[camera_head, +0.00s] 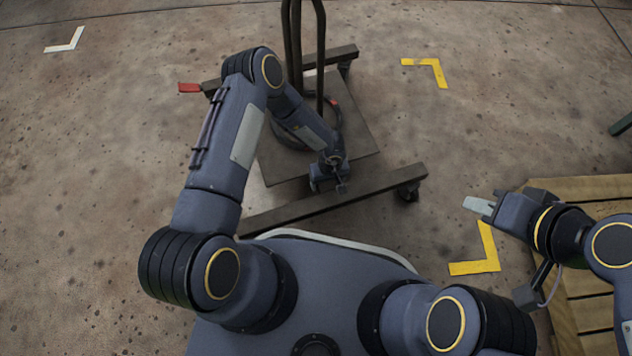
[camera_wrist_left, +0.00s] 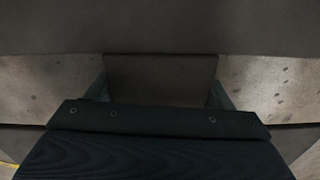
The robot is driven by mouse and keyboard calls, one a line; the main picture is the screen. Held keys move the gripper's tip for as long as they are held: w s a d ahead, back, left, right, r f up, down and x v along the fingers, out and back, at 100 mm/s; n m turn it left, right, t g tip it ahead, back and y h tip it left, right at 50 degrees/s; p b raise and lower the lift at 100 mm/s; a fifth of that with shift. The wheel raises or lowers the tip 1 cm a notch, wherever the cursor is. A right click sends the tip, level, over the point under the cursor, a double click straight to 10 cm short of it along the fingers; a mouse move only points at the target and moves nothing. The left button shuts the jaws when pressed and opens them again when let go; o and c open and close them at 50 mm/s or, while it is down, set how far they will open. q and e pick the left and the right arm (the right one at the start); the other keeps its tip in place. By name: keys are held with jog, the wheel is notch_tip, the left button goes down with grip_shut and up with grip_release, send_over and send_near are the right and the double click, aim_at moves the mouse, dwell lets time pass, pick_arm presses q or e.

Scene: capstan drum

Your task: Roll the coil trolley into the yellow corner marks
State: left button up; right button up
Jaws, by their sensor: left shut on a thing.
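The coil trolley (camera_head: 350,130) is a dark brown frame on casters, with a flat deck, two cross beams and a tall looped handle (camera_head: 290,45). A dark coil (camera_head: 335,112) lies on its deck, partly hidden by my left arm. Yellow corner marks lie on the floor right of the trolley, one at the back (camera_head: 440,73) and one at the front (camera_head: 487,262). My left gripper (camera_head: 335,187) is shut on the trolley at the near side of the deck; the wrist view shows a dark part (camera_wrist_left: 160,80) between its fingers. My right gripper (camera_head: 478,205) is beside the front mark; its jaw gap is unclear.
A wooden pallet (camera_head: 580,190) stands at the right, under my right arm. A white corner mark (camera_head: 66,41) lies at the far left. A dark green piece (camera_head: 622,124) shows at the right edge. The floor between trolley and back mark is clear.

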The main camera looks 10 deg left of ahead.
aim_at(369, 180)
pick_arm(q)
jog(key=d+b, duration=0.1)
jog(key=d, duration=0.3)
jog(key=w+d, duration=0.1)
jog(key=d, duration=0.3)
jog(key=w+d+b, duration=0.1)
jog(key=d, duration=0.4)
jog(key=shift+w+b, duration=0.15)
jog(key=shift+b, duration=0.15)
jog(key=shift+d, duration=0.3)
jog(key=shift+w+a+r, duration=0.1)
jog(key=shift+w+a, duration=0.15)
jog(key=shift+w, duration=0.05)
jog(key=o, duration=2.1)
jog(key=shift+w+a, duration=0.1)
jog(key=shift+a, duration=0.2)
jog(key=shift+o, duration=0.2)
jog(key=shift+r, duration=0.1)
notch_tip(369, 180, up, 14)
jog(key=p, duration=1.1)
jog(key=shift+d, duration=0.1)
